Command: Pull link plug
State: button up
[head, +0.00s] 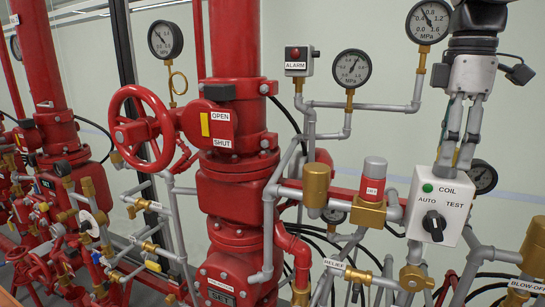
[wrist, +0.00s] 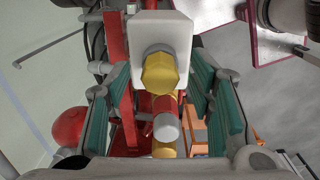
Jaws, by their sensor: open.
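I cannot tell whether the fingers touch anything. No part is labelled link plug in view, so I cannot tell which one it is.
A labelled red cylinder with a grey cap (head: 374,180) and a brass cylinder (head: 316,185) stand left of the box. Pressure gauges (head: 428,21), grey pipes and a large red handwheel (head: 142,130) crowd the scene. Free room around my gripper is tight.

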dwell(0.5)
grip_shut()
jog(key=shift+r+p, duration=0.3)
jog(key=shift+r, duration=2.7)
